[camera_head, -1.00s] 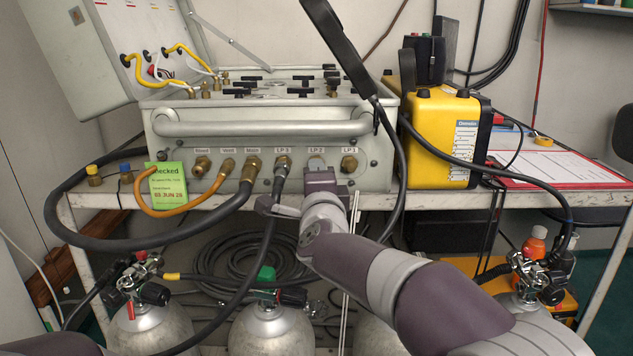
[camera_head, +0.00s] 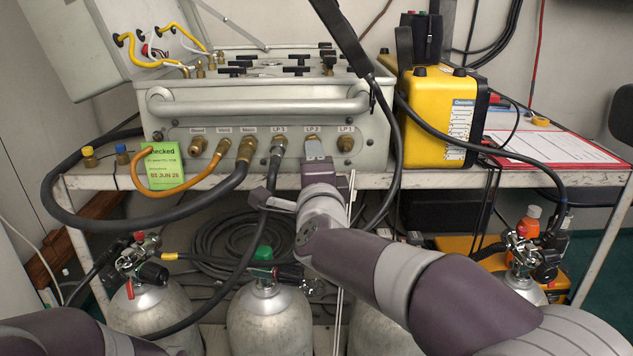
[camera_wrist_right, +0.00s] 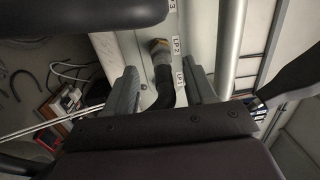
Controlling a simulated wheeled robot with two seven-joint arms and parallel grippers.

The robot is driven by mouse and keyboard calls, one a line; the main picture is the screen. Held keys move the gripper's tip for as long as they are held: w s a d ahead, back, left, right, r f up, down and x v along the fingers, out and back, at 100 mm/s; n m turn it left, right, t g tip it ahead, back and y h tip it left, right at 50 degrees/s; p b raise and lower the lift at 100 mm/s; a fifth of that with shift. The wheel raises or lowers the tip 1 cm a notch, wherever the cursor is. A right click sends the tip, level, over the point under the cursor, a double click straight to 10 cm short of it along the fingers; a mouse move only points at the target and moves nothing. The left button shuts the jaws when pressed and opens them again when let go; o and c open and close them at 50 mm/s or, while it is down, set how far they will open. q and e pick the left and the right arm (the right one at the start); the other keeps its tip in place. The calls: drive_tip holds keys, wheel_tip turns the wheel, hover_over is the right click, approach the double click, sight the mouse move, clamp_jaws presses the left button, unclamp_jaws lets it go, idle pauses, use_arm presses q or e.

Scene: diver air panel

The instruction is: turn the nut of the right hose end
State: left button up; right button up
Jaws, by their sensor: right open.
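A grey air panel (camera_head: 170,120) carries a row of ports. At LP 3 a metal hose end (camera_head: 277,155) has a black hose running down. In the right wrist view, my right gripper (camera_wrist_right: 162,88) is open, one finger on each side of a black hose end (camera_wrist_right: 162,70).
A brass LP 1 fitting (camera_head: 346,143) is close right of my gripper. The panel's bar handle (camera_head: 255,107) runs above the ports. A yellow case (camera_head: 425,110) and red clipboard (camera_head: 560,160) are on the right. Gas cylinders (camera_head: 270,320) stand below.

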drive_tip(key=s+p, duration=0.1)
drive_tip(key=s, duration=0.8)
drive_tip(key=shift+d+f, duration=0.25)
drive_tip(key=shift+d, duration=0.1)
drive_tip(key=shift+s, duration=0.1)
drive_tip(key=s+a+f+n+g+y, duration=0.2)
drive_tip(key=s+f+n+g, duration=0.15)
drive_tip(key=f+n, duration=0.35)
drive_tip(key=s+a+f+n+g+y, duration=0.2)
drive_tip(key=f+n+g, duration=0.2)
drive_tip(key=f+n, duration=0.3)
drive_tip(key=s+d+f+n+g+h+p, duration=0.1)
drive_tip(key=s+d+f+n+g+h, duration=0.15)
drive_tip(key=s+d+f+g, duration=0.5)
drive_tip(key=s+d+f+n+g+h+p, duration=0.1)
drive_tip(key=s+d+f+g+h, duration=0.15)
drive_tip(key=s+d+f, duration=0.8)
drive_tip(key=w+d+r+p, duration=0.1)
drive_tip(key=w+r+p, duration=0.1)
drive_tip(key=r+p, duration=1.6)
drive_tip(key=w+d+r+p, duration=0.2)
drive_tip(key=r+p, duration=1.7)
drive_tip(key=r, duration=0.3)
drive_tip(key=shift+w, duration=0.35)
